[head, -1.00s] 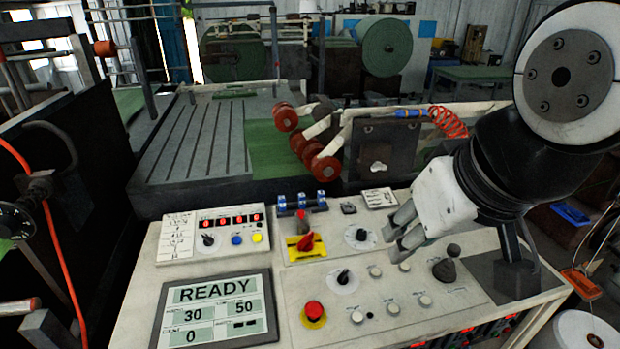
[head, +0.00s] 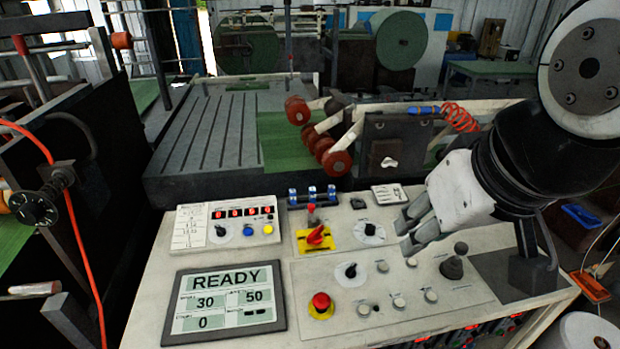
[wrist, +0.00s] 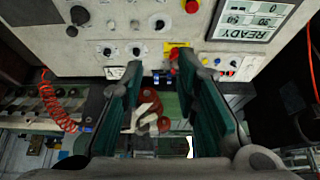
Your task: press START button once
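The control panel (head: 250,262) has a screen (head: 222,302) reading READY, 30, 50 and 0. Several small pale push buttons sit on its lower right plate, among them one button (head: 398,302); their labels are too small to read, so I cannot tell which is START. A red mushroom button (head: 321,303) on a yellow base is to their left. My gripper (head: 405,236) hovers above the right part of the panel, apart from the buttons. In the wrist view my gripper (wrist: 158,78) shows its two fingers apart with nothing held between them.
A black knob (head: 351,271), a red switch on a yellow plate (head: 316,237) and a dark joystick (head: 455,262) stand up from the panel. Red rollers (head: 335,160) and a grey slotted bed (head: 205,135) lie behind it. An orange cable (head: 80,230) hangs at left.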

